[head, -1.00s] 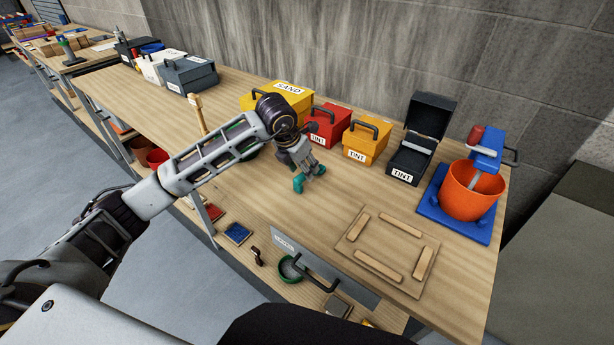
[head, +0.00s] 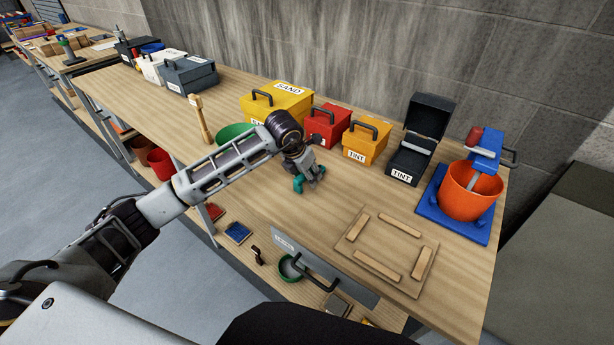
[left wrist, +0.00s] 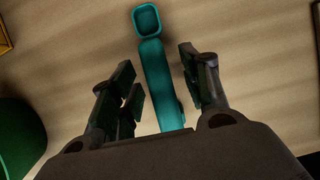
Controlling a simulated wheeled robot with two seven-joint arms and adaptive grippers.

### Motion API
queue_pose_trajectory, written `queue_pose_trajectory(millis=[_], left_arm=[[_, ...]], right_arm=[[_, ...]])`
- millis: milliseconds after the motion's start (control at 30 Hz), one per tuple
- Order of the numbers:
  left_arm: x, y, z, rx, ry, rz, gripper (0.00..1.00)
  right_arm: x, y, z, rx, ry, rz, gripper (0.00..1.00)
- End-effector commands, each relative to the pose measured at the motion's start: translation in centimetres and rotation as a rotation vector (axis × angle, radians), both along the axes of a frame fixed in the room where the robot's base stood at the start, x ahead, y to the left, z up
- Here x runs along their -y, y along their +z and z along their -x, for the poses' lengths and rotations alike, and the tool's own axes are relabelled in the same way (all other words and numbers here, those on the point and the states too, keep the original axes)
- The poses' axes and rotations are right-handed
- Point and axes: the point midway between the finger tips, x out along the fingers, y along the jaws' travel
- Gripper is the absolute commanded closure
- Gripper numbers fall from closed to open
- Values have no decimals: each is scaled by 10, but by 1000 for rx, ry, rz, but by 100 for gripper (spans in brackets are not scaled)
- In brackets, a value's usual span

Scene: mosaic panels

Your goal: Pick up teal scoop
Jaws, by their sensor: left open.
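The teal scoop (left wrist: 158,75) lies on the wooden workbench in the left wrist view, its square cup at the top and its handle running down between my fingers. My left gripper (left wrist: 165,75) is open, with one finger on each side of the handle. I cannot tell whether the fingers touch it. In the head view the teal scoop (head: 298,184) shows only in part beside my left gripper (head: 308,178), which hides the rest. My right gripper is not in view.
A green bowl (head: 232,133) stands behind my left arm; it also shows in the left wrist view (left wrist: 18,135). Yellow (head: 280,103), red (head: 328,125) and orange (head: 364,145) boxes stand behind the gripper. A wooden frame (head: 388,247) lies to the right. Bench between is clear.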

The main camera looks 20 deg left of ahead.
Motion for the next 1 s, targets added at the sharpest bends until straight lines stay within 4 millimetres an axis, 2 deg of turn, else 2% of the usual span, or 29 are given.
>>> queue_pose_trajectory(millis=[467,800,1000], left_arm=[[0,-1,0,0,-1,0,54],[0,-1,0,0,-1,0,96],[0,-1,0,1,-1,0,96]], right_arm=[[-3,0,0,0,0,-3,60],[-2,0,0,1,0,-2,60],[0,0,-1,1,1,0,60]])
